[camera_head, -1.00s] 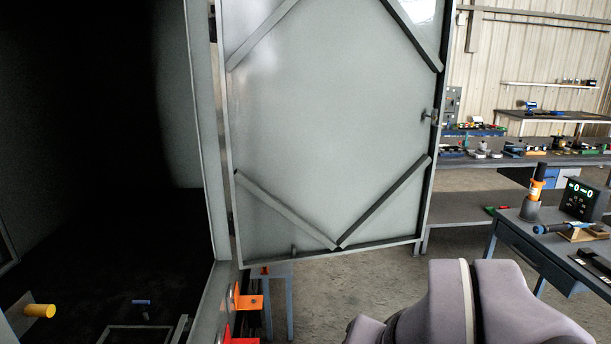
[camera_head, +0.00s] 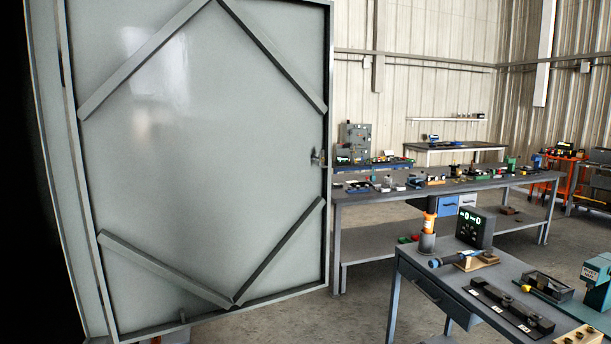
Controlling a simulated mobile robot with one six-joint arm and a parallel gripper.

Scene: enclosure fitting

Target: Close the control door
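The control door (camera_head: 200,150) is a large grey metal panel with diagonal braces on its inner face. It stands open, swung out from the enclosure on its left side. A small latch (camera_head: 318,157) sits on the door's right edge at mid height. The enclosure's frame edge (camera_head: 75,220) shows at the left, with its dark interior (camera_head: 35,250) beside it. My gripper is not in this view.
Bare floor shows between the door and the small table.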

